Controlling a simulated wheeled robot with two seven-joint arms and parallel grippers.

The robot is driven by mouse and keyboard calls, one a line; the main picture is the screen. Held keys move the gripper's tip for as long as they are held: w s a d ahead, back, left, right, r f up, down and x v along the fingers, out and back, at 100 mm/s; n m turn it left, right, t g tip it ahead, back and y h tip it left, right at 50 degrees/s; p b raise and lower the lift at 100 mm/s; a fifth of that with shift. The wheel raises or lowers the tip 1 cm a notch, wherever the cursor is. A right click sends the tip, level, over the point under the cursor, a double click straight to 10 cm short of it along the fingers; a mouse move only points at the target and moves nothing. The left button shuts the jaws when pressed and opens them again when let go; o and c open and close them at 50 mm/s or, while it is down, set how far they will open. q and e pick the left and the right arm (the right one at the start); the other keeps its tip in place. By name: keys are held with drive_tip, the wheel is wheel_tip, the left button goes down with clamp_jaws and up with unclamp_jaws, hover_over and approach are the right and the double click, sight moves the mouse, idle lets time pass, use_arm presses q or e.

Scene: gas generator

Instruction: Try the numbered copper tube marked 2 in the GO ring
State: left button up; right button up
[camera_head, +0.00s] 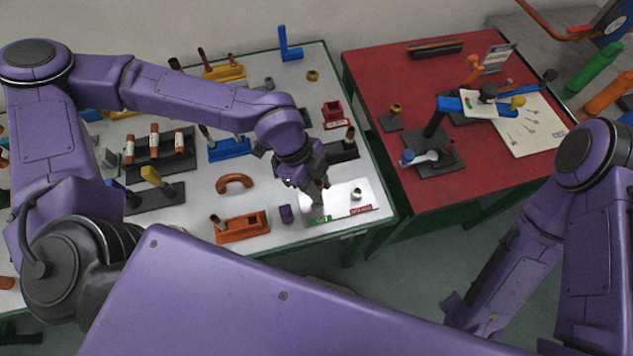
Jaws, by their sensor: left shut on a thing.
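My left gripper (318,190) points down over the left part of a pale gauge plate (340,199). It is shut on a small copper tube, which is mostly hidden by the fingers; its number cannot be read. The plate has a green label (320,219) at its left front and a red label (361,210) at its right front. A silver ring (356,194) stands on the right, behind the red label. The ring on the green side is largely hidden by my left gripper, so I cannot tell whether the tube is in it. My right gripper (462,312) hangs low at the right, its jaws unclear.
An orange holder (243,228), a purple block (286,214) and a brown curved handle (235,183) lie left of the plate. A black rack (160,160) with several copper tubes stands farther left. A red table (440,198) with tools stands at the right, across a narrow gap.

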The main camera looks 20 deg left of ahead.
use_arm(q)
drive_tip(key=shift+f, duration=0.2)
drive_tip(key=shift+f, duration=0.3)
idle(0.7)
drive_tip(key=shift+r+p, duration=0.5)
drive_tip(key=shift+r, duration=0.2)
drive_tip(key=shift+f, duration=0.1)
drive_tip(key=shift+w, duration=0.1)
idle(0.3)
